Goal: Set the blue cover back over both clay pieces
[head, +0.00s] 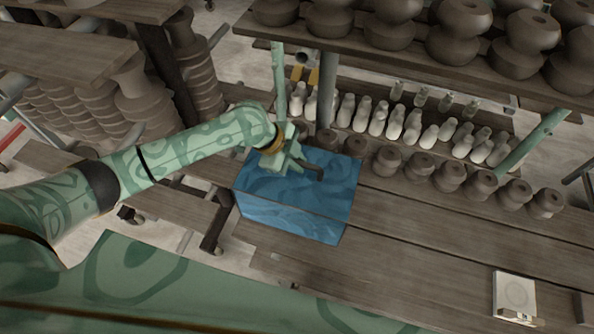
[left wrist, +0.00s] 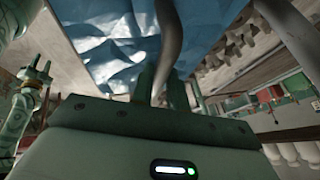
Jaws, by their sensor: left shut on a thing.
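The blue cover (head: 295,215) is a box shape with a wavy pattern, over the wooden table at the middle of the head view. Its crinkled blue surface also fills the top of the left wrist view (left wrist: 110,45). My left gripper (head: 308,168) is at the top of the cover, shut on its dark grey handle (left wrist: 168,40). I cannot tell whether the cover's lower edge touches the table. Neither clay piece shows.
A row of small brown pots (head: 450,175) stands behind and right of the cover, with pale bottles (head: 395,122) beyond. A shelf of large dark pots (head: 460,35) overhangs the back. A small white square item (head: 515,296) lies at the right. The table (head: 420,235) between is clear.

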